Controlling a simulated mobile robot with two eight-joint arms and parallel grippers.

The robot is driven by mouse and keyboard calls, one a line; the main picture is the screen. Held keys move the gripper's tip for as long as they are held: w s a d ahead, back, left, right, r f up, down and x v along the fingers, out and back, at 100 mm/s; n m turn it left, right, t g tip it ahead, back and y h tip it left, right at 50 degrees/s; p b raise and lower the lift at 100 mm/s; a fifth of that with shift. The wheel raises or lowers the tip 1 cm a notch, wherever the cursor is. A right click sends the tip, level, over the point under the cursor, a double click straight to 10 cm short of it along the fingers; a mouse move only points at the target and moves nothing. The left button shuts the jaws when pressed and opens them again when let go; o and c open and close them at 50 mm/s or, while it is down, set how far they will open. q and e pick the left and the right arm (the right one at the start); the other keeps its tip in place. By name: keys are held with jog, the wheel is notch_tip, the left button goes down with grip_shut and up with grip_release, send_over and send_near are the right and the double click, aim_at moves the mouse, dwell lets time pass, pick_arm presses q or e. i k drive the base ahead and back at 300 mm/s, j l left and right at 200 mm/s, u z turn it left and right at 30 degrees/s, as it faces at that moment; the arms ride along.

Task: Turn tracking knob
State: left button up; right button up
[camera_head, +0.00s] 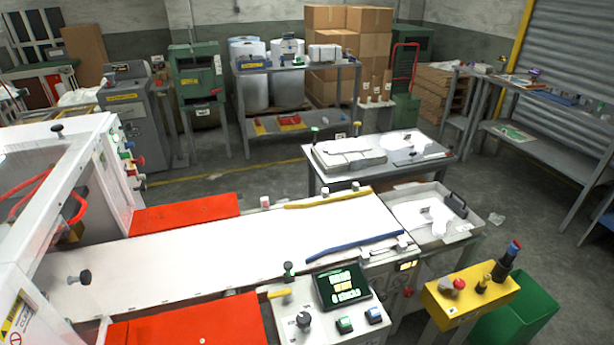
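Several black knobs show, and I cannot tell which is the tracking knob. One knob (304,320) stands on the pale control panel (285,312) at the bottom centre, left of a green-lit display (342,287). A smaller dark knob (289,269) stands at the panel's back edge. Another black knob (85,277) sticks out at the left end of the white conveyor belt (230,250). A further one (57,129) is on top of the white machine frame (60,150). Neither of my grippers is in view.
Red covers (185,213) flank the belt. A yellow box (470,290) with a red button stands at the lower right by a green bin (530,310). A white-topped table (375,155) stands behind the belt. Grey floor is free in the middle right.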

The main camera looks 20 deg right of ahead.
aim_at(382, 297)
jog(key=z, duration=1.3)
